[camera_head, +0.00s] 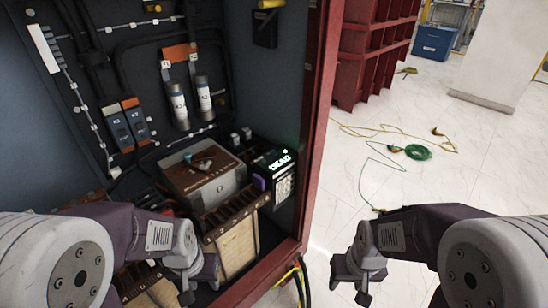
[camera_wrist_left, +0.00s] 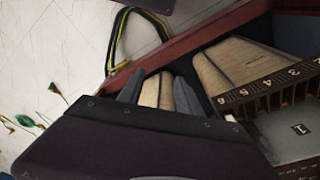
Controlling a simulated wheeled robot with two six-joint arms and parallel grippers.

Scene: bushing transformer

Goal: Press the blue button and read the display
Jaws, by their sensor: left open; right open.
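A small dark device with a lit green display (camera_head: 281,162) sits inside the cabinet near its right wall. The display appears to read "DEAD". A blue-purple part (camera_head: 258,182) is on the device's left side; I cannot tell whether it is the blue button. My left gripper (camera_head: 197,280) is low in front of the cabinet, left of and below the device. In the left wrist view its fingers (camera_wrist_left: 158,92) are apart with nothing held, with pale blocks beyond them. My right gripper (camera_head: 365,283) is open and empty over the floor, right of the cabinet.
The cabinet's red frame (camera_head: 318,120) stands between the device and the open floor. A numbered terminal strip (camera_head: 235,212) lies left of the display device, also seen in the left wrist view (camera_wrist_left: 268,88). Yellow-green and black cables (camera_head: 298,280) hang at the cabinet's lower edge.

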